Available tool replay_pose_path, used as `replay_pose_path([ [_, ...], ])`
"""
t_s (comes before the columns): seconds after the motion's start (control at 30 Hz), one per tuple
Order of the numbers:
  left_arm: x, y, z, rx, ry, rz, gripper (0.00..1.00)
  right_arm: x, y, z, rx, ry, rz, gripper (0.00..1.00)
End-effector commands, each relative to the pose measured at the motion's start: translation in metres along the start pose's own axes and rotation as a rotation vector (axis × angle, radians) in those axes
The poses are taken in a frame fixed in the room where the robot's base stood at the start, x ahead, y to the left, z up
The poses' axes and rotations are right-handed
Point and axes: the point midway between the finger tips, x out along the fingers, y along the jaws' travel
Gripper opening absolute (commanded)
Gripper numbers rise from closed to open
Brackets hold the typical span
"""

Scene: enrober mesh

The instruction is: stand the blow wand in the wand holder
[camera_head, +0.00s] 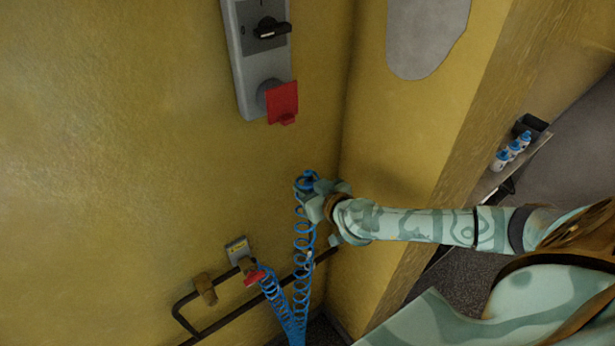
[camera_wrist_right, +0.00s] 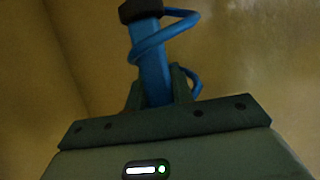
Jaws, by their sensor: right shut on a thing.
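My right gripper (camera_head: 314,192) is in front of the yellow wall, near the corner. It is shut on the blue blow wand (camera_head: 306,180). In the right wrist view the wand (camera_wrist_right: 152,62) stands up, slightly tilted, between the fingers (camera_wrist_right: 160,92), with a dark cap at its upper end. A blue coiled hose (camera_head: 303,232) hangs below the gripper and a loop wraps round the wand in the wrist view. The wand's lower part is hidden by the gripper. I cannot make out a wand holder for certain. My left gripper is not in view.
A grey switch box (camera_head: 247,60) with a red flap (camera_head: 283,101) is on the wall above. A dark pipe rail (camera_head: 225,319) and a red-handled valve (camera_head: 255,277) are low on the wall. The left wall is bare.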

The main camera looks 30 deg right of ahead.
Motion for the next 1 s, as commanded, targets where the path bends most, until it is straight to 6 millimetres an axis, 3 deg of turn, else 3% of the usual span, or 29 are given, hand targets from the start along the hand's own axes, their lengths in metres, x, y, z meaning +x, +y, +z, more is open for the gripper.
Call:
replay_pose_path([
  [0.27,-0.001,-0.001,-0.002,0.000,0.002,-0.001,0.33,0.000,-0.001,0.000,0.002,0.001,0.000,0.00],
  [0.43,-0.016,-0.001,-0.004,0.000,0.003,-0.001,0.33,-0.003,-0.001,-0.005,0.000,0.001,0.000,0.00],
  [0.7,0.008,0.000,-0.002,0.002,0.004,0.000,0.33,0.011,-0.001,0.033,0.001,0.001,-0.001,0.00],
  [1.0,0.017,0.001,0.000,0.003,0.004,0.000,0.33,0.018,-0.001,0.050,0.001,0.002,-0.001,0.00],
])
